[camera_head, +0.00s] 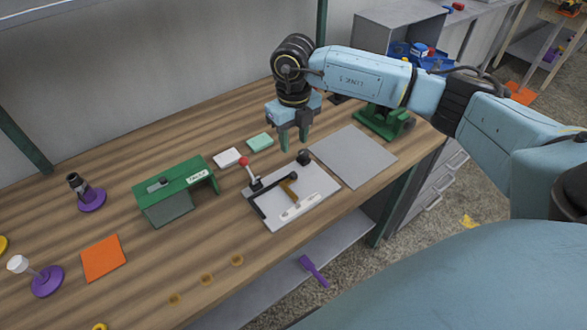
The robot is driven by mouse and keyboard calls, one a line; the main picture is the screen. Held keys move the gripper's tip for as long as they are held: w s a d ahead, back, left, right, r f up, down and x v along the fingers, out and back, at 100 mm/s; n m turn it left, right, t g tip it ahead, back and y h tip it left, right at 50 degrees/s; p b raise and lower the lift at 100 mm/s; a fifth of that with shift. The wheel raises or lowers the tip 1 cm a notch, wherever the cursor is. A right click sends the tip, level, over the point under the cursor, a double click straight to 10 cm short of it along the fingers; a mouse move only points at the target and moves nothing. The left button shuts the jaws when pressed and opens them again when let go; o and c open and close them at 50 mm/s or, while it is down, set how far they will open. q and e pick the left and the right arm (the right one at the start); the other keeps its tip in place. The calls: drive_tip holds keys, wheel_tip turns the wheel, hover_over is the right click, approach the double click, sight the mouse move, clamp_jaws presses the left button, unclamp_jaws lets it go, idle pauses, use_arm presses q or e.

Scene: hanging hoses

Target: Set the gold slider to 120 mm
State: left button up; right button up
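The gold slider (291,197) is a small yellow-brown piece on a white plate (275,217). It sits beside a dark rail (272,187) and close to a pale scale strip (300,207). The scale marks are too small to read, so its setting cannot be told. My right gripper (294,142) points down above the table, beyond the plate and apart from the slider. Its two fingers are spread with nothing visible between them. My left gripper is not in view.
A red-knobbed lever (246,166) and a black knob (304,157) stand at the plate's far side. A green stand (176,185) is to the left. A grey mat (353,156) lies right of the plate. White and mint blocks (260,142) lie behind it.

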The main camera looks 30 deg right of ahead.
sight(294, 174)
wheel_tip(294, 174, down, 11)
drive_tip(key=shift+f, duration=0.1)
idle(0.3)
clamp_jaws()
